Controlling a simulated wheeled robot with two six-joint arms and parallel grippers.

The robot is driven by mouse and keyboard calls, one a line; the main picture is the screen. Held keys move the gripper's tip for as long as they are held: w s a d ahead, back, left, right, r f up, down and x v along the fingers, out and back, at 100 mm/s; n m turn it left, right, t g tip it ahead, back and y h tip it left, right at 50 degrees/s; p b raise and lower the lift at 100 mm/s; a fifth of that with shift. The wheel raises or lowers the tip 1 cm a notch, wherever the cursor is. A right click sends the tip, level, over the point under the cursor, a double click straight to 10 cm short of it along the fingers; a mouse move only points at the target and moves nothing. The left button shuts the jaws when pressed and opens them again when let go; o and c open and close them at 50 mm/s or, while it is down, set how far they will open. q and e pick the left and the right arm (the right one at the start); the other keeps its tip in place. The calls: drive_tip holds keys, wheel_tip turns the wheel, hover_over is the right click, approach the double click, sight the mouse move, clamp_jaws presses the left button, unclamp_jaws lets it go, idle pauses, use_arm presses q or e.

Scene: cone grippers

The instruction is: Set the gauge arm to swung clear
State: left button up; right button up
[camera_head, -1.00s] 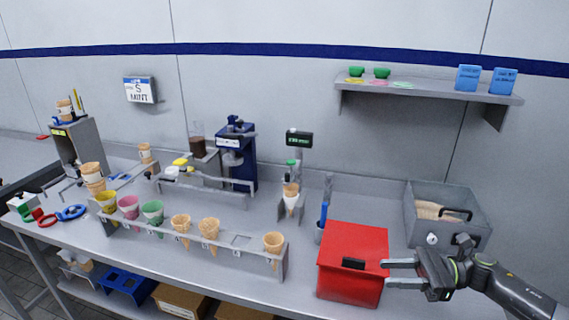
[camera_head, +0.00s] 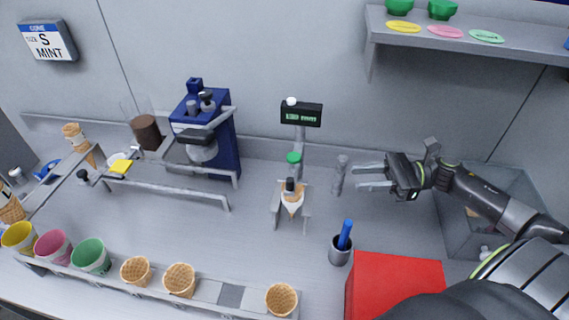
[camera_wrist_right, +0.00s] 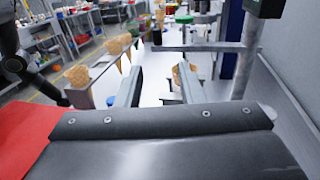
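The gauge stand (camera_head: 300,140) has a grey post with a black display (camera_head: 301,113) on top and a green cap (camera_head: 294,157) on it. Below, a black knob (camera_head: 290,186) sits over a wrapped cone (camera_head: 292,200) in a grey holder; I take this to be at the gauge arm, whose exact shape is too small to tell. My right gripper (camera_head: 357,176) is open and empty, to the right of the stand, fingers pointing left. In the right wrist view its two fingers (camera_wrist_right: 160,88) are apart, with a post (camera_wrist_right: 250,55) beyond on the right. My left gripper is not in view.
A short grey upright piece (camera_head: 340,175) stands between my right gripper and the gauge. A cup with a blue handle (camera_head: 342,245) and a red box (camera_head: 395,280) are in front. A cone rack (camera_head: 235,295) runs along the front left. A blue machine (camera_head: 205,130) stands behind left.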

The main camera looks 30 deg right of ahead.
sight(294, 182)
drive_tip(key=p+x, duration=0.2)
drive_tip(key=x, duration=0.3)
drive_tip(key=p+x, duration=0.2)
drive_tip(key=x, duration=0.4)
drive_tip(key=p+x, duration=0.3)
drive_tip(key=x, duration=0.2)
drive_tip(key=shift+s+a+r, duration=0.1)
drive_tip(key=shift+a+r, duration=0.15)
drive_tip(key=shift+a, duration=0.2)
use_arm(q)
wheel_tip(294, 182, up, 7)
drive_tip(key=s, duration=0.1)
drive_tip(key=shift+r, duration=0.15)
use_arm(e)
drive_tip(key=shift+a+f, duration=0.1)
drive_tip(key=shift+a, duration=0.1)
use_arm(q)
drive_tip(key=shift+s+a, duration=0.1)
use_arm(e)
drive_tip(key=shift+c, duration=0.4)
clamp_jaws()
